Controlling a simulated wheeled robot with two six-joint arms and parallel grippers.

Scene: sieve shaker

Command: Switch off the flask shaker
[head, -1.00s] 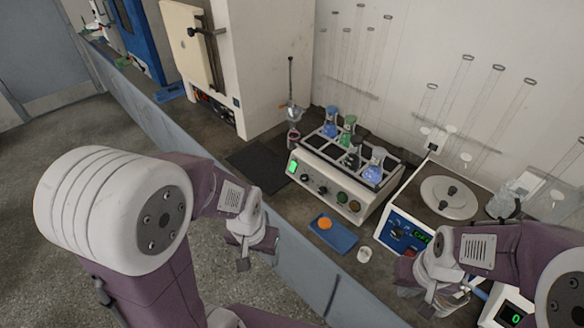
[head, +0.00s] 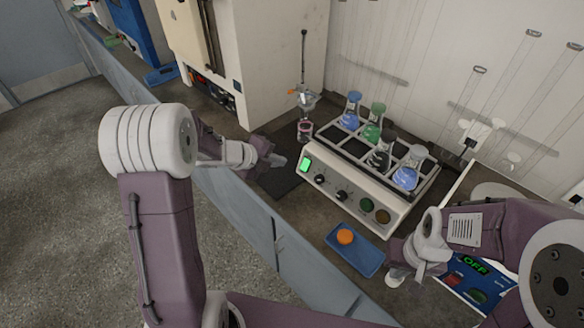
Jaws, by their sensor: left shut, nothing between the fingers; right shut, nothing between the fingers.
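The flask shaker (head: 345,192) is a pale box with a black slotted top holding several flasks of blue, green and dark liquid. Its front panel has a lit green rectangle (head: 306,164) at the left end, two black knobs (head: 342,196), a dark green round button (head: 366,204) and a brownish round button (head: 382,217). My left gripper (head: 279,161) is shut and empty, just left of the lit rectangle, with a small gap seen between them. My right gripper (head: 420,270) is shut and empty, in front of the shaker's right end, near the blue tray.
A blue tray (head: 352,258) with an orange item (head: 345,237) lies in front of the shaker. A blue-panelled device (head: 470,280) reading OFF stands at the right, partly behind my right arm. A stand with glassware (head: 304,100) is behind my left gripper. A white cabinet (head: 260,60) stands behind.

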